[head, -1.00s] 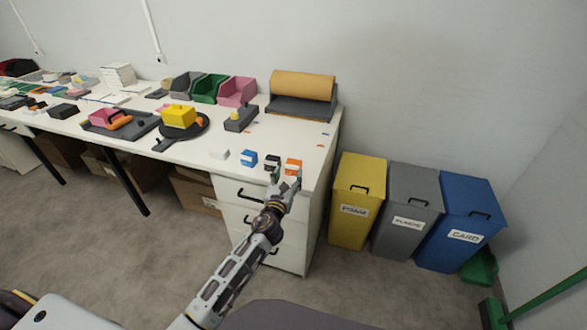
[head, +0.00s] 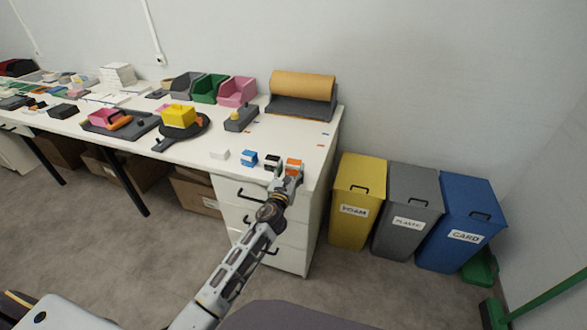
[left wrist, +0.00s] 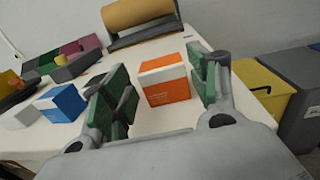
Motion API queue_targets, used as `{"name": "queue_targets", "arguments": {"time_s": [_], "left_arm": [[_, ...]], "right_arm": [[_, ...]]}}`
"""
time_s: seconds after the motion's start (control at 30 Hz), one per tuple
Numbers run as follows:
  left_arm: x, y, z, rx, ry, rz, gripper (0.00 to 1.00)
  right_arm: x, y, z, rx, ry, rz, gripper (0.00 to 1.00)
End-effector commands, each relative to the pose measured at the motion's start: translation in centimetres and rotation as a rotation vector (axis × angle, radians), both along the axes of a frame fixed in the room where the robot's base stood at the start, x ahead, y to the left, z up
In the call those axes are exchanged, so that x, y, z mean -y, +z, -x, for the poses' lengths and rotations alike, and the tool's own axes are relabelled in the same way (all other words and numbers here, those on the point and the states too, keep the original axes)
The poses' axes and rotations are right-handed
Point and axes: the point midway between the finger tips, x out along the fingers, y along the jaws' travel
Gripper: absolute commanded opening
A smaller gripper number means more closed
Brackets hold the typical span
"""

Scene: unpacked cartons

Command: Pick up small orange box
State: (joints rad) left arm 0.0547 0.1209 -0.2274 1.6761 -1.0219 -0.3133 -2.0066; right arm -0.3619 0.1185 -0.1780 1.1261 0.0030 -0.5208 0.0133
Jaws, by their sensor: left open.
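The small orange box (left wrist: 166,82), orange with a white band, stands on the white table (left wrist: 144,118) near its front right corner. In the head view the orange box (head: 294,163) shows just beyond my left gripper (head: 287,172), which partly covers it. In the left wrist view my left gripper (left wrist: 158,88) is open, with its green finger pads on either side of the box and gaps showing between. The box is upright and ahead of the palm. My right gripper is not in view.
A black and white box (head: 272,161), a blue box (head: 249,158) and a white box (head: 219,154) stand left of the orange one. A brown roll on a dark holder (head: 302,106) stands behind. Yellow, grey and blue bins stand right of the table.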

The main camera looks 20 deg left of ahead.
Motion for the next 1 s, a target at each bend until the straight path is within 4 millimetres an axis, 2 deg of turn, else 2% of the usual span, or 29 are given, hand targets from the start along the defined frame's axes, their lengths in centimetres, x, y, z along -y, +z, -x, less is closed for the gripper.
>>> {"name": "queue_targets", "arguments": {"time_s": [0.17,0.5,0.73,1.0], "left_arm": [[0.0,-0.1,-1.6,0.001,0.0,0.001,0.6],[-0.1,-0.1,-4.0,0.001,-0.001,0.001,0.6],[-0.1,-0.1,-4.3,0.0,-0.001,-0.001,0.6],[-0.1,-0.1,-4.3,0.0,-0.001,-0.001,0.6]], "right_arm": [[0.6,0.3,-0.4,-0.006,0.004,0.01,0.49],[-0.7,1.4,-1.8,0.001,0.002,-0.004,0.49],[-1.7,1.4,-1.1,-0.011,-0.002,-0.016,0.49],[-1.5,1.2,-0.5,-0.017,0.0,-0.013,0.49]]}}
